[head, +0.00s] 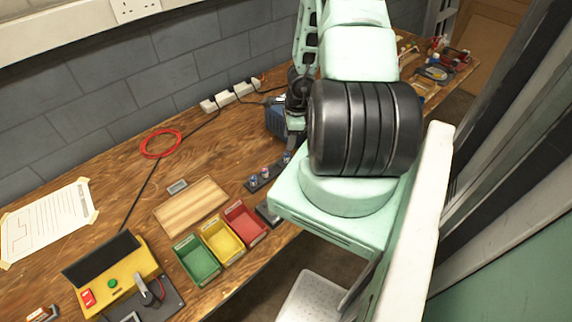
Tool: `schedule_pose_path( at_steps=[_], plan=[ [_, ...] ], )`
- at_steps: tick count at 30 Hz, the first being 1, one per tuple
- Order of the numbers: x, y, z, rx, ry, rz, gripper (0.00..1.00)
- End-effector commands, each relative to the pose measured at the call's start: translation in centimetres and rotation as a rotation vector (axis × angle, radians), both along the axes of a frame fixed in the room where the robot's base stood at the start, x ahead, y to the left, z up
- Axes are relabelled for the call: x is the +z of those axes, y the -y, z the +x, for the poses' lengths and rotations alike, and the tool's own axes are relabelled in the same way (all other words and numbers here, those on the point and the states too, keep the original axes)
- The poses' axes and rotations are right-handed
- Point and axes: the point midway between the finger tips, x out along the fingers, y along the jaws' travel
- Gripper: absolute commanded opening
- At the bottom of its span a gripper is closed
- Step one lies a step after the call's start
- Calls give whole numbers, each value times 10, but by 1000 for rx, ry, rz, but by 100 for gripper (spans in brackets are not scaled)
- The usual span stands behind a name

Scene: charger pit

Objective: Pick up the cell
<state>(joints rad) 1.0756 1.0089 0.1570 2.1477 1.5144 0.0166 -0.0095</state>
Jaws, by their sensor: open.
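Several small cells with blue and red parts stand in a dark rack (262,178) near the front edge of the wooden bench; one cell (253,178) is at its left. My gripper (290,146) is at the rack's right end, close to another small blue-topped piece. It is open, but its fingertips are small and partly hidden by my arm. I cannot tell whether it touches anything. My large mint and black arm covers the bench right of the rack.
Green (198,262), yellow (222,240) and red (245,224) bins stand left of the rack. A wooden board (190,206), yellow device (115,279), blue box (276,122), red cable coil (161,143) and white sockets (226,98) share the bench (130,205). Tools lie at the far right.

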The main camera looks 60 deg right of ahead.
Motion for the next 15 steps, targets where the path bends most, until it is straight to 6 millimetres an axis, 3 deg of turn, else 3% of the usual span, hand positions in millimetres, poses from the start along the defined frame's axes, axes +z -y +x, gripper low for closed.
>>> schedule_pose_path(
  at_steps=[1, 3, 15],
  plan=[
    [-14, 0, 1, -2, 1, 1, 46],
    [-20, -1, 2, -1, 1, 1, 46],
    [-35, -2, 3, 0, 1, 1, 46]
  ],
)
